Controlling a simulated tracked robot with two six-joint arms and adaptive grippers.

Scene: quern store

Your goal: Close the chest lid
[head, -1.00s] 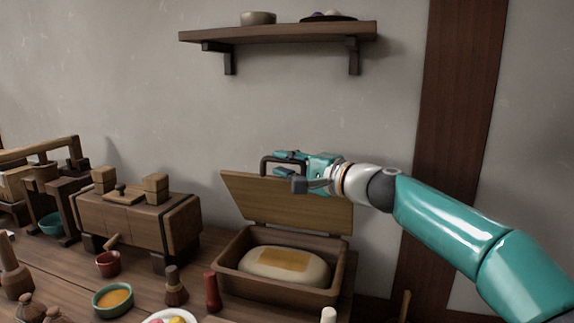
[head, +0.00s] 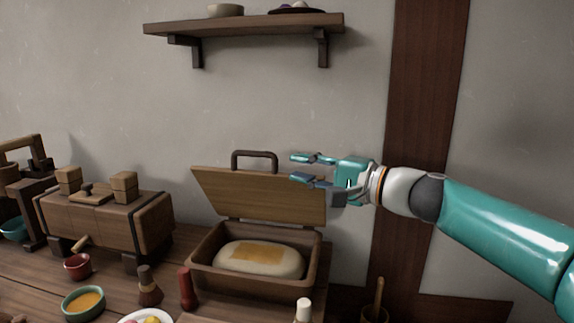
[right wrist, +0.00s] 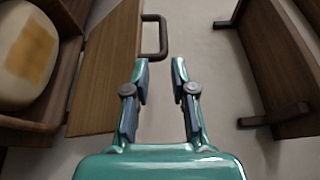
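The wooden chest (head: 206,252) stands on the table with its lid (head: 258,196) raised and tilted back toward the wall. A dark handle (head: 255,155) stands on the lid's upper edge. A pale loaf-like item with a yellow patch (head: 258,258) lies inside the chest. My right gripper (head: 302,168) is open and empty, in front of the lid's upper right part and right of the handle in the head view. My left gripper is not in view.
A shelf (head: 245,25) with a bowl hangs on the wall above. A wooden press-like box (head: 105,222) stands left of the chest. A red cup (head: 77,267), an orange-filled bowl (head: 83,302) and a red bottle (head: 187,288) are in front.

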